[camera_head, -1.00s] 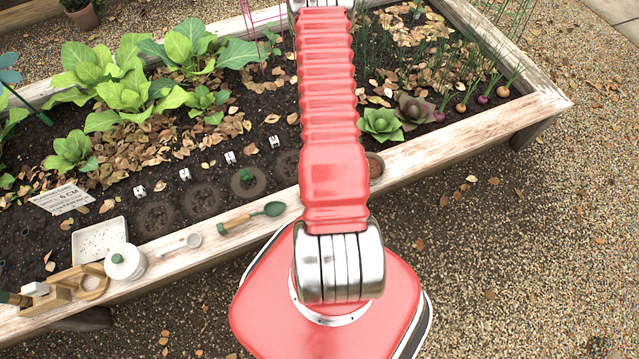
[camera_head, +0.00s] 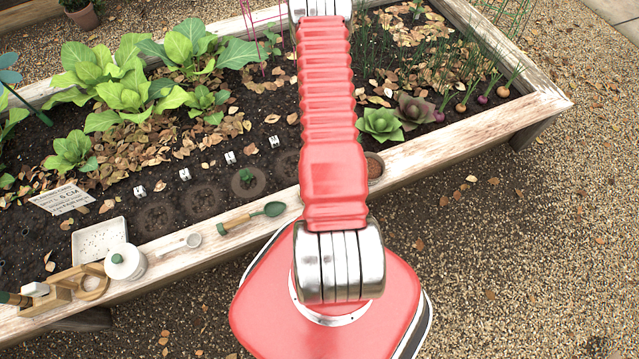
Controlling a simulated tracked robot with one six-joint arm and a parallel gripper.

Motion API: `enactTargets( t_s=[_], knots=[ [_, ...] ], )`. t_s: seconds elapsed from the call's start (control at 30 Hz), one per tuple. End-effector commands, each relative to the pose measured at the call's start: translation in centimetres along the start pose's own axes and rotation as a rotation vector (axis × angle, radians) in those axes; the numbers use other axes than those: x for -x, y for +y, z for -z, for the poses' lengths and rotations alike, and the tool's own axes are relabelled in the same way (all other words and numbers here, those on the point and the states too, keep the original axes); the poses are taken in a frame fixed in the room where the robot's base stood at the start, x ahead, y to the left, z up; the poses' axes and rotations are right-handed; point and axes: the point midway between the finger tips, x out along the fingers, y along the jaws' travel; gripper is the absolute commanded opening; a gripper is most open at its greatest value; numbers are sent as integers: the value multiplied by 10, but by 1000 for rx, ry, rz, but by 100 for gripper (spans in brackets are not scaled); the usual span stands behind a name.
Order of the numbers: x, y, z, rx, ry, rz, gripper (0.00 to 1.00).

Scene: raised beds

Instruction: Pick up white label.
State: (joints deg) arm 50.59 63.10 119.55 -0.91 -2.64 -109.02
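Several small white tags stand in a row in the dark soil: one at the left (camera_head: 140,191), one to its right (camera_head: 184,174), one further right (camera_head: 230,157) and one nearest my arm (camera_head: 274,141). A larger white card with printed text, "6 CM" among it (camera_head: 60,199), lies tilted on the soil at the left. A small plain white block (camera_head: 36,289) sits at the wooden holder. I cannot tell which of these is the white label. My red arm reaches up past the top edge, and my gripper is out of view.
Leafy plants (camera_head: 125,85) fill the back left. Gravel at the right is open.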

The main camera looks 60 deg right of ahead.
Motion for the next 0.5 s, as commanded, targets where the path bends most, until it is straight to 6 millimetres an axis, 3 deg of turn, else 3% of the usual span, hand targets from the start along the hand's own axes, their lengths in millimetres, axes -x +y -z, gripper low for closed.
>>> enactTargets(
  t_s=[0.37,0.5],
  knots=[
    [0,0,0,0,0,0,1],
    [0,0,0,0,0,0,0]
  ],
)
